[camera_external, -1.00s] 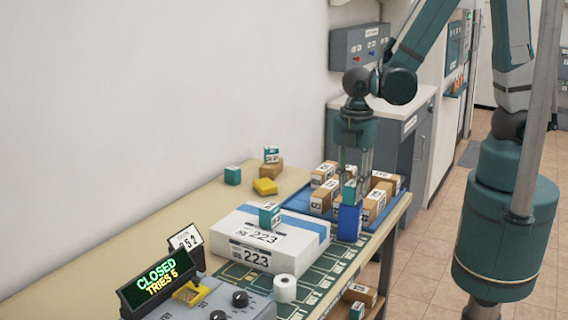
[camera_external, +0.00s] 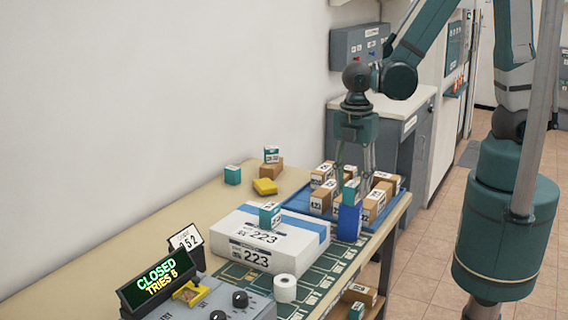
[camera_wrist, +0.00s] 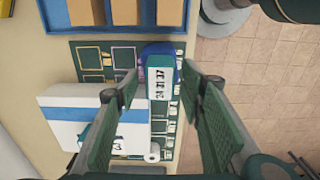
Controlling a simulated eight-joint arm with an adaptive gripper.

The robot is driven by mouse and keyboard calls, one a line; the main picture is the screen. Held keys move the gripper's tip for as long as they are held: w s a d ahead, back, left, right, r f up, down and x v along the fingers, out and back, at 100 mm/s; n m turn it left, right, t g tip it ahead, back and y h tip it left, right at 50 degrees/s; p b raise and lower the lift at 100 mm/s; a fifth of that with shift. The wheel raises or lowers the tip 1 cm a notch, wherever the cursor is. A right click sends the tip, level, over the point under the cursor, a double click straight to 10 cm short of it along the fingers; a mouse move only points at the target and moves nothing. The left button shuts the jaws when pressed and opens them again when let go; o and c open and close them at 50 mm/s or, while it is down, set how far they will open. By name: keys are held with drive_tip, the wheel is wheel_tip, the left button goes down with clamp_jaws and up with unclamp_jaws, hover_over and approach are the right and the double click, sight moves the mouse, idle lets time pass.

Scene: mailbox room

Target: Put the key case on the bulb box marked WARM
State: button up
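A small teal box with a white printed label (camera_external: 350,191) stands on top of a blue block-like thing (camera_external: 349,222) at the table's right edge. In the wrist view the teal box (camera_wrist: 160,77) lies between my fingers, with the blue thing (camera_wrist: 160,50) partly hidden under it. My gripper (camera_external: 354,168) is open above it, fingers apart on both sides and not touching it. Other teal boxes stand on the white parcel (camera_external: 270,216), on a brown box (camera_external: 271,155) and on the table (camera_external: 232,175). I cannot read WARM on any box or tell which thing is the key case.
A blue tray (camera_external: 296,205) with several brown boxes stands behind the blue thing. The white parcel marked 223 (camera_external: 290,245) is to its left. A yellow block (camera_external: 265,186), a white roll (camera_external: 285,289) and a CLOSED display (camera_external: 157,280) are also on the table.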

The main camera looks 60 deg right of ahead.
sight(353, 182)
wheel_tip(353, 182, up, 11)
drive_tip(key=shift+f+p, duration=0.15)
drive_tip(key=shift+p, duration=0.2)
idle(0.5)
drive_tip(key=shift+d, duration=0.1)
idle(0.7)
drive_tip(key=d+r+m+t, duration=0.3)
drive_tip(key=d+r+m, duration=0.3)
drive_tip(key=d+m, duration=0.3)
drive_tip(key=d+r+m+t, duration=0.4)
drive_tip(key=d+r+m, duration=0.3)
drive_tip(key=d, duration=0.8)
drive_tip(key=shift+w+r+m, duration=0.15)
drive_tip(key=shift+m, duration=0.85)
